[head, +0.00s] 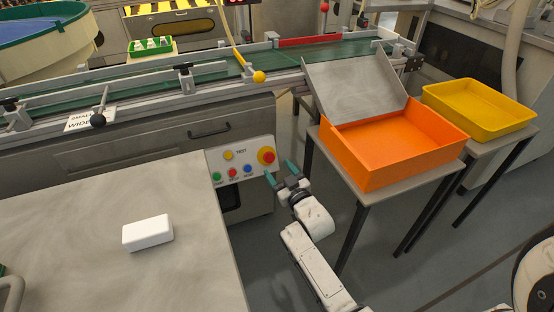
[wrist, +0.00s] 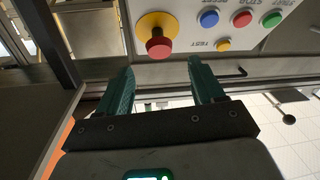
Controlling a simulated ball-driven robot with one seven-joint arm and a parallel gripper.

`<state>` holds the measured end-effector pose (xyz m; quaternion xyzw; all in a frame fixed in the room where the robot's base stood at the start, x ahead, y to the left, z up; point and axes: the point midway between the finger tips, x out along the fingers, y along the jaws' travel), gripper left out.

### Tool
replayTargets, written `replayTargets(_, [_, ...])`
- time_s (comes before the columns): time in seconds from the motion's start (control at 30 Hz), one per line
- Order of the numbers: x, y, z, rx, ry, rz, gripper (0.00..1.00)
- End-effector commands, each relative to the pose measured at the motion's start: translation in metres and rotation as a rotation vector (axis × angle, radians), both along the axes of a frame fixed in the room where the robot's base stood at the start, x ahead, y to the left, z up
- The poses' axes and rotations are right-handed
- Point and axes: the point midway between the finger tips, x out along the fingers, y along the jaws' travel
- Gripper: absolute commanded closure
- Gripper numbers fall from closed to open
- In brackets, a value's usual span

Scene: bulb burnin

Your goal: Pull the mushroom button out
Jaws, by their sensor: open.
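The red mushroom button (head: 267,155) sits on a yellow collar at the right end of the light control panel (head: 216,163) on the machine's front. In the wrist view the red mushroom button (wrist: 159,46) stands out from its yellow collar, beyond and a little above the fingertips. My gripper (head: 280,171) is open and empty, just below and right of the button in the head view. Its two teal fingers show in the wrist view (wrist: 160,72), apart from each other. I see no contact between the fingers and the button.
Several small coloured buttons (head: 233,172) sit left of the mushroom button. An orange bin (head: 395,150) on a stand is to the right, with a yellow tray (head: 480,108) beyond it. A white block (head: 148,233) lies on the grey table (head: 80,220) at left. A conveyor (head: 140,76) runs above.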

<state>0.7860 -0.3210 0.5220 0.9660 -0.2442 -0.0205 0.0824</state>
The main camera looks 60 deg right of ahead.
Motion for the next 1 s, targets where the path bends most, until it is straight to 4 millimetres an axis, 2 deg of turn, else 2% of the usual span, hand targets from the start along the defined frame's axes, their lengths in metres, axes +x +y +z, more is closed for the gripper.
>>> replayTargets(0.1, [-0.018,0.01,0.003,0.004,0.002,-0.002,0.33])
replayTargets(0.33, [-0.041,0.023,0.0,0.001,0.001,0.001,0.33])
replayTargets(1.0, [-0.046,0.025,-0.001,0.0,0.0,0.001,0.33])
